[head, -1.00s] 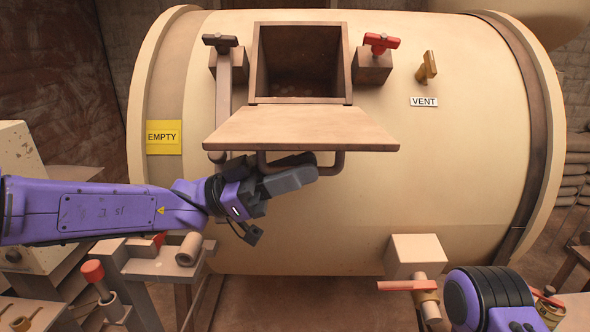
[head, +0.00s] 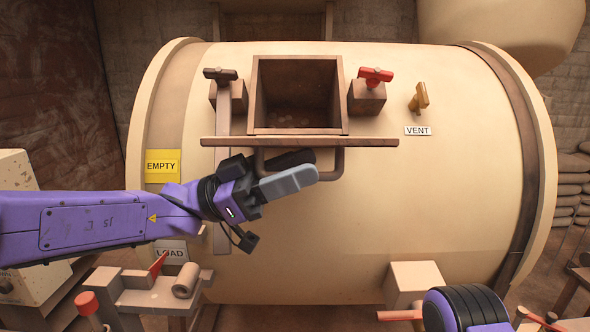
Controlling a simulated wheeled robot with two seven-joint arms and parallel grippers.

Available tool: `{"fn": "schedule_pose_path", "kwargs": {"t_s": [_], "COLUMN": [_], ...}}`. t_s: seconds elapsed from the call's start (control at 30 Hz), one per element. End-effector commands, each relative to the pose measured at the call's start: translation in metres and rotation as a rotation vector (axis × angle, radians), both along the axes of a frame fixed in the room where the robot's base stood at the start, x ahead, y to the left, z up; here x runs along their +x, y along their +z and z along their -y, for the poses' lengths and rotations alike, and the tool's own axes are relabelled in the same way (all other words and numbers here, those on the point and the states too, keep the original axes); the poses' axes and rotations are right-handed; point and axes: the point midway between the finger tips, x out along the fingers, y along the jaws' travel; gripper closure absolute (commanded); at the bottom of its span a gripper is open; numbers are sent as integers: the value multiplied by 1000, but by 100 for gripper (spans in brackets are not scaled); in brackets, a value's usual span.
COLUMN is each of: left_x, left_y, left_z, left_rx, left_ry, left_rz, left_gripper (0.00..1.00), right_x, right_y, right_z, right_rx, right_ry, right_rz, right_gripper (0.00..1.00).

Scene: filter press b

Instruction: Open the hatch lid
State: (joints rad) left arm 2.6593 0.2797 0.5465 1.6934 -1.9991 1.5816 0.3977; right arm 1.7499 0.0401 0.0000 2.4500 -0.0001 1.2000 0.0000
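The hatch lid (head: 370,142) is a flat brown panel seen almost edge-on, sticking out toward me along the lower edge of the square hatch opening (head: 295,93). The opening is uncovered, with a dark inside. A U-shaped handle (head: 341,163) hangs under the lid. My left gripper (head: 300,168) is at this handle, one finger in front and one behind, closed around its bar; the fingers hide most of the bar. My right gripper is out of view; only part of my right arm shows at the bottom right.
The large cream drum (head: 450,200) fills the middle. A black-handled clamp (head: 220,76) and a red-handled clamp (head: 376,77) flank the opening. A yellow vent handle (head: 419,98) stands further right. Red-handled fittings (head: 160,265) stand below my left arm.

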Motion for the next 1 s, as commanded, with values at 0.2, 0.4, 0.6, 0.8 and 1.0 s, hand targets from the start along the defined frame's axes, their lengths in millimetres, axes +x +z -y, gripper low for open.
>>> {"fn": "schedule_pose_path", "kwargs": {"t_s": [0.2,0.4,0.6,0.8,1.0], "left_x": [1,2,7,12,13], "left_y": [2,-2,-22,-35,-37], "left_z": [-1,-6,-45,-86,-99], "left_rx": [-5,-5,-8,-9,-9], "left_ry": [3,5,7,6,3], "left_rz": [0,2,3,4,4], "left_gripper": [60,60,60,60,60], "right_x": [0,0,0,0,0], "right_y": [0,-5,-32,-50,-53], "right_z": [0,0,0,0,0], "right_rx": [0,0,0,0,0], "right_ry": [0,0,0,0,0], "right_rz": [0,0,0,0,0], "right_gripper": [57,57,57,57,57]}}
